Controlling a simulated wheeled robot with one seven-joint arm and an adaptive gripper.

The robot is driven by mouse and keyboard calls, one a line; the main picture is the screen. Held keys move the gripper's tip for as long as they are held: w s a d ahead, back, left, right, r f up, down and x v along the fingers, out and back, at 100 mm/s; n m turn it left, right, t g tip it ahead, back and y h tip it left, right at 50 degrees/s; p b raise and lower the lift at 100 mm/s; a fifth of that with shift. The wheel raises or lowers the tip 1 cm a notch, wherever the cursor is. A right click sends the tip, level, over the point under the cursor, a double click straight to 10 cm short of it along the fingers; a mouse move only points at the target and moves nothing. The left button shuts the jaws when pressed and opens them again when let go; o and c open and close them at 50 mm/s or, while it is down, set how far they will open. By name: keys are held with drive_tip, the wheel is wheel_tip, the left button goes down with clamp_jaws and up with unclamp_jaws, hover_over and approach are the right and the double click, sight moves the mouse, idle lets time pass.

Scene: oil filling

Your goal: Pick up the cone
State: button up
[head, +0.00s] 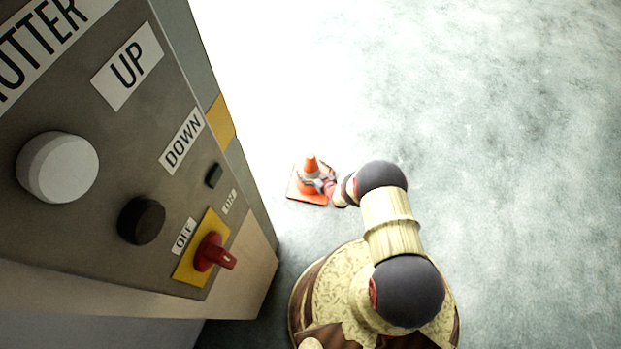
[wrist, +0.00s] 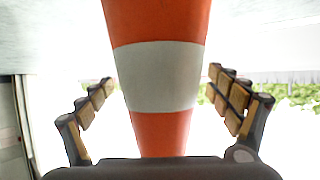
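The orange-and-white cone (head: 310,166) stands upright on its square orange base on the floor in the head view. My gripper (head: 325,186) is at the cone's right side, low around its body. In the wrist view the cone (wrist: 160,75) fills the middle, its narrow end toward the bottom of the picture. The fingers of my gripper (wrist: 160,80) stand spread on both sides of it, with a visible gap on each side. The gripper is open around the cone. The cone's tip and base are outside the wrist view.
A control panel box (head: 110,130) with knobs and a red switch (head: 212,252) stands at the left, near the cone. The grey floor (head: 500,150) to the right is clear. Greenery (wrist: 295,95) shows in the wrist background.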

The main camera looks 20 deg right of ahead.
drive_tip(key=c, duration=2)
